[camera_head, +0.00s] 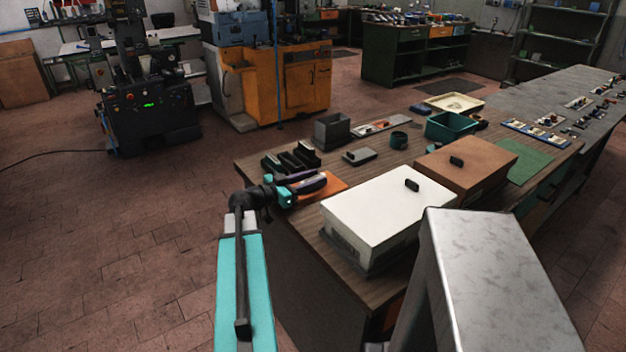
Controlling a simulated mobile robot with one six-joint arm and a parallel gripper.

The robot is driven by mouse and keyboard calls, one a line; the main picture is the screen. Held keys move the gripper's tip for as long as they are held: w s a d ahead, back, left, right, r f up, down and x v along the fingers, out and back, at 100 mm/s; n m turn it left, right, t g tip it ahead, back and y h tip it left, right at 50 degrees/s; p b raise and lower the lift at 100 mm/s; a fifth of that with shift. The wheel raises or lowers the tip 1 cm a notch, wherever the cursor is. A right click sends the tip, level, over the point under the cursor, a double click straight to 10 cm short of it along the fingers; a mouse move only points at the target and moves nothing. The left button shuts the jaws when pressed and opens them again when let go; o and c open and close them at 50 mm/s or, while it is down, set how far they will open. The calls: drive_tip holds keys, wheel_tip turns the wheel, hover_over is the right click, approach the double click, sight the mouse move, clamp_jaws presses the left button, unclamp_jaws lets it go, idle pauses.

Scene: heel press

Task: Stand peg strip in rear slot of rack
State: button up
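My gripper (288,194) is at the left end of the wooden bench, small in the picture and partly covered by my own wrist. I cannot tell its fingers apart or whether they are open or shut. A dark, purplish elongated piece (313,184) shows right beside it, over an orange mat (336,189). I cannot tell if this piece is the peg strip, or if it is held. A black slotted block (290,158), possibly the rack, stands just behind the gripper. Its separate slots are too small to make out clearly.
A white-lidded box (385,210) and a brown-lidded box (470,165) stand to the right. The floor left of the bench is clear.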

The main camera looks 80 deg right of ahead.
drive_tip(key=p, duration=0.2)
drive_tip(key=shift+r+p, duration=0.15)
drive_tip(key=shift+p, duration=0.2)
drive_tip(key=b+v, duration=0.4)
drive_tip(key=v, duration=1)
drive_tip(key=shift+s+b, duration=0.15)
drive_tip(key=shift+b, duration=0.2)
idle(0.4)
